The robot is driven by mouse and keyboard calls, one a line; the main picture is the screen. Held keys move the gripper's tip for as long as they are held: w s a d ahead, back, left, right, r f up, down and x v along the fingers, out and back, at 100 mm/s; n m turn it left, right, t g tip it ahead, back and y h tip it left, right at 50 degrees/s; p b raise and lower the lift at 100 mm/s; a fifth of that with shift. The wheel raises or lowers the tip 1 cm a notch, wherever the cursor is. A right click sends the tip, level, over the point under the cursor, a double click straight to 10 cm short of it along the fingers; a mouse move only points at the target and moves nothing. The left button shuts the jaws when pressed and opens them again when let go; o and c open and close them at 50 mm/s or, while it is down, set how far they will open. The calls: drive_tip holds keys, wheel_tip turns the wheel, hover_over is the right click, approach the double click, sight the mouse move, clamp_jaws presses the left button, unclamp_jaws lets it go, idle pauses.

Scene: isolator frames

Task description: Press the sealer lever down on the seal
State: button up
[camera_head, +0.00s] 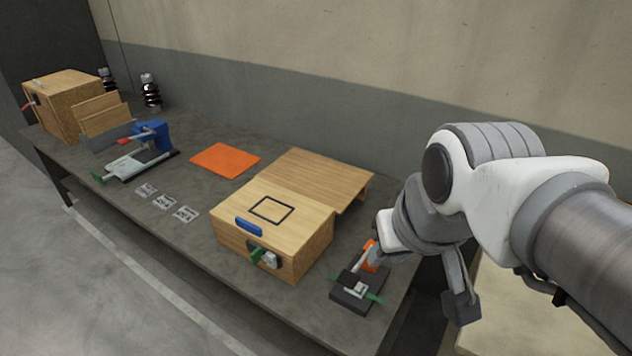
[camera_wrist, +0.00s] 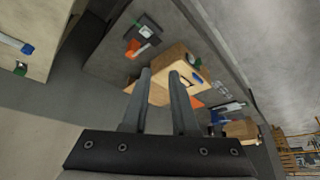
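A small sealer-like device (camera_head: 356,290) stands at the near right end of the bench. It has a dark base, a lever with an orange grip (camera_head: 370,257), and a light plate with a green strip (camera_head: 373,297) across it. The orange grip is raised above the base. The device also shows at the upper left in the wrist view (camera_wrist: 146,32), ahead of and left of the fingers. My gripper (camera_wrist: 160,73) is open and empty, its two fingers apart. It is away from the lever, touching nothing I can see. In the head view my arm is beside the device and its fingertips are not clearly visible.
A wooden box (camera_head: 230,213) with a green-handled latch stands left of the device, beside a wooden board (camera_head: 318,172). Further left are an orange mat (camera_head: 225,160), several small packets (camera_head: 164,202), a blue press (camera_head: 151,133) and another wooden box (camera_head: 62,104).

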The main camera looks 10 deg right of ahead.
drive_tip(key=shift+n+g, duration=0.4)
drive_tip(key=shift+g, duration=0.4)
drive_tip(key=w, duration=0.3)
drive_tip(key=w+f, duration=0.1)
drive_tip(key=w, duration=0.2)
drive_tip(key=shift+w+a+f, duration=0.15)
drive_tip(key=shift+w+f, duration=0.05)
drive_tip(key=shift+w, duration=0.15)
clamp_jaws()
drive_tip(key=n+g+p, duration=0.2)
drive_tip(key=n+g, duration=0.1)
drive_tip(key=g, duration=0.2)
hover_over(346, 278)
wheel_tip(346, 278, down, 22)
drive_tip(key=shift+w+a+f+h, duration=0.2)
drive_tip(key=shift+w+f+h, duration=0.1)
drive_tip(key=shift+w+f, duration=0.3)
drive_tip(key=shift+s+f, duration=0.1)
drive_tip(key=shift+s+d+f+b, duration=0.1)
drive_tip(key=shift+s+f+b, duration=0.1)
drive_tip(key=shift+f+b, duration=1.25)
drive_tip(key=shift+s+d+f+b, duration=0.15)
drive_tip(key=shift+f+b, duration=0.65)
drive_tip(key=shift+f, duration=1.15)
drive_tip(key=shift+a, duration=0.15)
drive_tip(key=shift+f, duration=0.15)
